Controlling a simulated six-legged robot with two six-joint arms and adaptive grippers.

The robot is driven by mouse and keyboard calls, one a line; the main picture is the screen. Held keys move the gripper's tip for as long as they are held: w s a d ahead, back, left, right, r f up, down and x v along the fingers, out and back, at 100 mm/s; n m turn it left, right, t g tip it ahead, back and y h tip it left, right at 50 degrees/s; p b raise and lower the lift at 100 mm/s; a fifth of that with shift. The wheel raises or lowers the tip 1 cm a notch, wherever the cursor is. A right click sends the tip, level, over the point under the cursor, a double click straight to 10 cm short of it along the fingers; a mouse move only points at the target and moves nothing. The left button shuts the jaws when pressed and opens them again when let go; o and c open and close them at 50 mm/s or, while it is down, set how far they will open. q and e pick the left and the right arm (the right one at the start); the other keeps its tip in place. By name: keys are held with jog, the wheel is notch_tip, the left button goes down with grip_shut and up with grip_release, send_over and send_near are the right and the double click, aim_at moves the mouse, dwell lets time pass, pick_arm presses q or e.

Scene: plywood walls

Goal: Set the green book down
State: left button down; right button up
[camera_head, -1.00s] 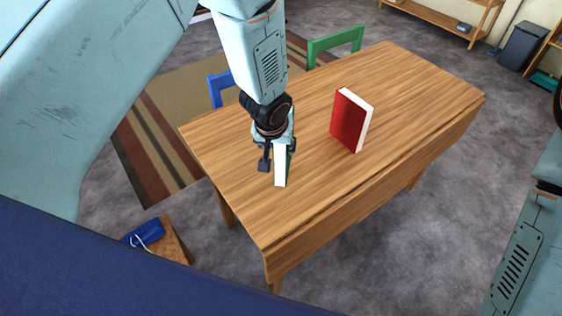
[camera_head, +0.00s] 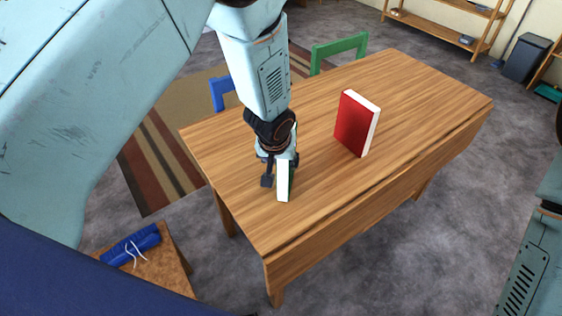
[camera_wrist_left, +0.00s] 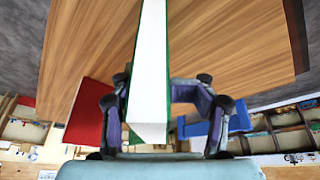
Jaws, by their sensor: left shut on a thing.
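The green book (camera_head: 284,180) is upright over the left part of the wooden table (camera_head: 400,95), its white page edge facing me. In the left wrist view the green book (camera_wrist_left: 150,70) stands between the fingers, with thin green cover edges showing. My left gripper (camera_head: 279,170) is shut on it from above; in the left wrist view the gripper (camera_wrist_left: 165,105) has a finger on each side. Whether the book's lower end touches the tabletop I cannot tell. My right arm shows at the right edge, but its gripper is out of view.
A red book (camera_head: 356,124) stands upright on the table, right of the green book. Blue (camera_head: 221,92) and green (camera_head: 338,50) chairs are at the far side. A small stool (camera_head: 160,265) with a blue bundle (camera_head: 131,244) is at lower left. The table's right half is clear.

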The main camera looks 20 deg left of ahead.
pick_arm(q)
jog(key=shift+f, duration=0.2)
jog(key=c, duration=1)
grip_release()
jog(key=shift+o, duration=1.4)
jog(key=shift+w+f, duration=0.1)
jog(key=shift+w, duration=0.05)
jog(key=shift+o, duration=1.4)
jog(key=shift+s, duration=0.2)
jog(key=shift+w, duration=0.15)
